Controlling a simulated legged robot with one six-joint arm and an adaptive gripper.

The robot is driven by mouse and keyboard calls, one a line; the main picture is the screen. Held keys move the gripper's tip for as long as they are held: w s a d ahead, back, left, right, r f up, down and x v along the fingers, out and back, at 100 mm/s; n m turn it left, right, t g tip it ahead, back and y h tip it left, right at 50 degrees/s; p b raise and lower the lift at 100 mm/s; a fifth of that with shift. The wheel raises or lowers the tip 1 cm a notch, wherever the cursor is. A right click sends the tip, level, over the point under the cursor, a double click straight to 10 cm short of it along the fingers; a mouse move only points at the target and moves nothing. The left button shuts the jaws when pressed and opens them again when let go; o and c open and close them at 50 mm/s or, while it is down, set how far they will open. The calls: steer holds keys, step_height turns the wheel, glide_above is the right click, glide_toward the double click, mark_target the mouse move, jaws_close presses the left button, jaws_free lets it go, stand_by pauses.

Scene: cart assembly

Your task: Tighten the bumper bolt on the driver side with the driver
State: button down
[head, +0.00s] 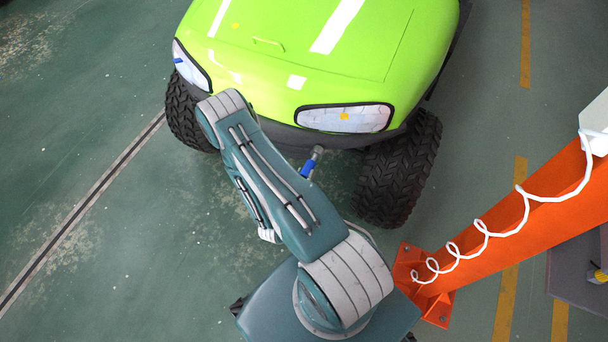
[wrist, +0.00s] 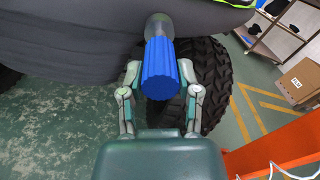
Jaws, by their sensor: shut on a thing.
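The driver has a ribbed blue handle and a grey, partly clear front end. In the wrist view the driver (wrist: 161,72) points away from me, its front end against or just before the cart's dark bumper (wrist: 90,45). My gripper (wrist: 162,96) is shut on the blue handle, one finger on each side. In the head view the driver (head: 307,168) shows beside my arm, below the bumper (head: 285,135) of the green cart (head: 330,40). My gripper is hidden behind my arm there. The bolt is not visible; I cannot tell whether the driver is seated on it.
A black front tyre (head: 398,170) stands right of the driver, close to my gripper in the wrist view. An orange post (head: 500,225) with a coiled white cable rises at the right. A cardboard box (wrist: 300,82) and a shelf stand farther right. Green floor is clear at left.

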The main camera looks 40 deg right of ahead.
steer(key=shift+m, duration=0.7)
steer(key=shift+v, duration=2.65)
